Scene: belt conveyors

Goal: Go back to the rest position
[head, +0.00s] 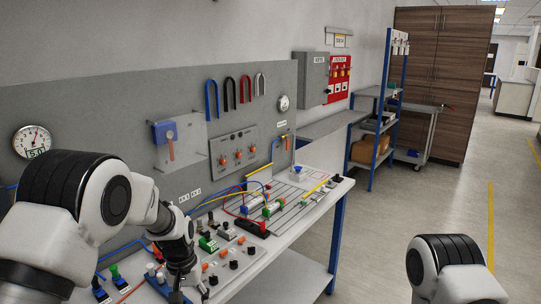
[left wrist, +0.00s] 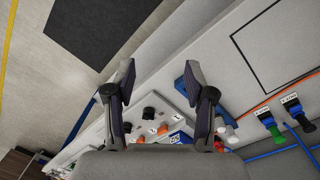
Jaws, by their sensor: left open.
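My left gripper (head: 177,292) hangs fingers down over the front left part of the workbench in the head view, partly cut off by the bottom edge. In the left wrist view my left gripper (left wrist: 158,74) shows two dark fingers spread wide apart with nothing between them. It is above the bench's front edge, beside a grey control panel (left wrist: 152,112) with black knobs. In the head view part of my right arm shows at the lower right, but its gripper is out of the picture.
The workbench (head: 285,240) carries switches, knobs and coloured cables. A grey back panel (head: 90,115) with a gauge (head: 33,141) stands behind it. A blue-framed shelf (head: 380,130) and a wooden cabinet (head: 435,70) are farther back. The floor (head: 400,215) at right is clear.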

